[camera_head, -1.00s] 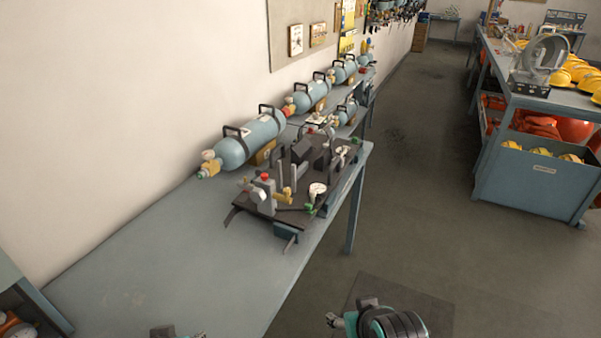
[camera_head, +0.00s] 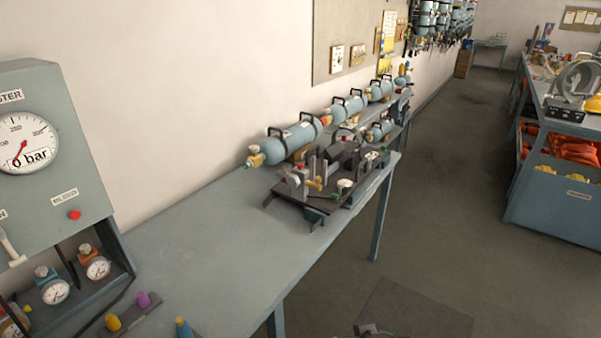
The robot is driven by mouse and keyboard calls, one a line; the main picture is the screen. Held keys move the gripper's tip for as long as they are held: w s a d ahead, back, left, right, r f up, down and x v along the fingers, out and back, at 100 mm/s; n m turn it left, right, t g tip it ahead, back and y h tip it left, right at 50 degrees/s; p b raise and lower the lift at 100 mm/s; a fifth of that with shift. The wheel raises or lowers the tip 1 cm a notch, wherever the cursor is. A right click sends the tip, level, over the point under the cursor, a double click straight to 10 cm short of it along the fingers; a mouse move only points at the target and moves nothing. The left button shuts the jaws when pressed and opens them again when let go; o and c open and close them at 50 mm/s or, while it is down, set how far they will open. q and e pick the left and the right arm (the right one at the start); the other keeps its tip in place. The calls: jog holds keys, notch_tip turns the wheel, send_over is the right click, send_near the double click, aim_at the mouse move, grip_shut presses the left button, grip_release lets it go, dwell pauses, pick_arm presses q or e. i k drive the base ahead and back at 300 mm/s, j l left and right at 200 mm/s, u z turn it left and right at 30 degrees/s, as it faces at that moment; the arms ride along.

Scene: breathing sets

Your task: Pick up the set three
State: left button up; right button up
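Several light-blue cylinders with black carrying handles lie in a row along the wall on the long bench; the nearest cylinder (camera_head: 296,140) has a brass valve at its left end. A dark plate assembly (camera_head: 296,194) with upright blocks, gauges and brass fittings sits at the bench's right edge in front of it. I cannot tell which of these is set three. A small part of my own arm or gripper (camera_head: 372,331) shows at the bottom edge, far short of the bench sets. Its fingers are not clear. My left gripper is not in view.
A grey tester box (camera_head: 62,210) with a dial reading 0 bar stands at the left. The blue-grey bench top (camera_head: 225,240) is clear between it and the plate assembly. A second table (camera_head: 560,205) with helmets stands across the open floor (camera_head: 440,190).

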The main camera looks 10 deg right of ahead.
aim_at(338, 158)
jog(key=i+l+u, duration=0.15)
jog(key=u, duration=0.3)
jog(key=l+u, duration=0.3)
jog(key=u, duration=0.15)
jog(key=i+l+u, duration=0.1)
jog(key=l+u, duration=0.35)
jog(key=j, duration=0.15)
